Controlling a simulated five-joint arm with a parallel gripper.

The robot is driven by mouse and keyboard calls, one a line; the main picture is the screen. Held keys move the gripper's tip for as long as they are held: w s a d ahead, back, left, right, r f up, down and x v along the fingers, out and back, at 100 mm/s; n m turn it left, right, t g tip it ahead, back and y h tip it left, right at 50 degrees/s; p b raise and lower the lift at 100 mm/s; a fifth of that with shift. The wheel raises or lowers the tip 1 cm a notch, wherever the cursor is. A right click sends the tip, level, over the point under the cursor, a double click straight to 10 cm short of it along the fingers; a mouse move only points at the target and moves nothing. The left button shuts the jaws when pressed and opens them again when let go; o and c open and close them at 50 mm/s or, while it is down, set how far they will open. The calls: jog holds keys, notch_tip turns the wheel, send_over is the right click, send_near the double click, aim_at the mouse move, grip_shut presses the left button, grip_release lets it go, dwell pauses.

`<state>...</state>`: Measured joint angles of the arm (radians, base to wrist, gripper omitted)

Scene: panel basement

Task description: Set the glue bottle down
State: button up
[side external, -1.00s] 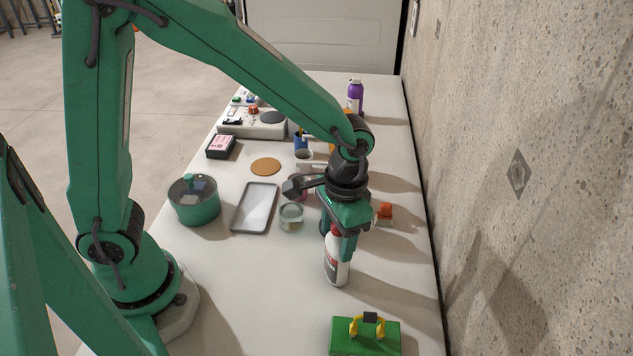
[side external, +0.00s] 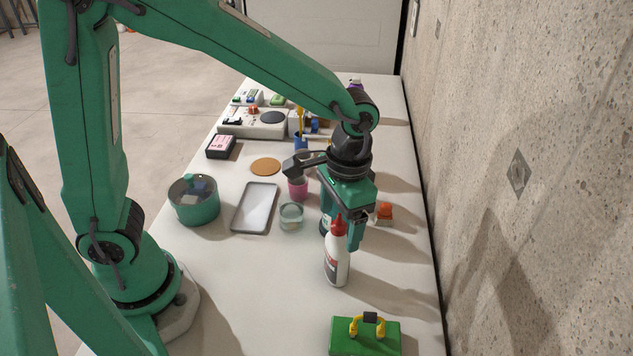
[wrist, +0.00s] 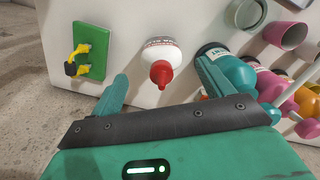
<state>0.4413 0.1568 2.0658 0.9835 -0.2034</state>
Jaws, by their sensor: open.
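The glue bottle (side external: 337,262) is white with a red cap and a grey and red label. It stands upright on the white table (side external: 300,300). In the wrist view the glue bottle (wrist: 162,55) shows cap first, between and beyond the fingertips. My gripper (side external: 340,232) is open above it, with its fingers at about the height of the red cap. In the wrist view my gripper (wrist: 162,82) has a finger on each side with a gap to the bottle. Nothing is held.
A green box with yellow handles (side external: 366,337) is nearest the camera. A teal bottle (wrist: 232,72) stands close by my right finger in the wrist view. A glass jar (side external: 291,216), a grey tray (side external: 254,208) and a green pot (side external: 194,200) are to the left. The wall borders the right.

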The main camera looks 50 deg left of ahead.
jog(key=r, duration=0.8)
jog(key=shift+w, duration=0.25)
jog(key=s+a+r+n+t, duration=0.1)
jog(key=s+a+t, duration=0.2)
jog(key=s+a, duration=0.2)
jog(key=s+a+r+n+t, duration=0.1)
jog(key=s+a, duration=0.4)
jog(key=a, duration=0.5)
jog(key=shift+s+r+n+t, duration=0.2)
jog(key=shift+r+n+t, duration=0.3)
jog(key=shift+t, duration=0.7)
jog(key=shift+a, duration=0.1)
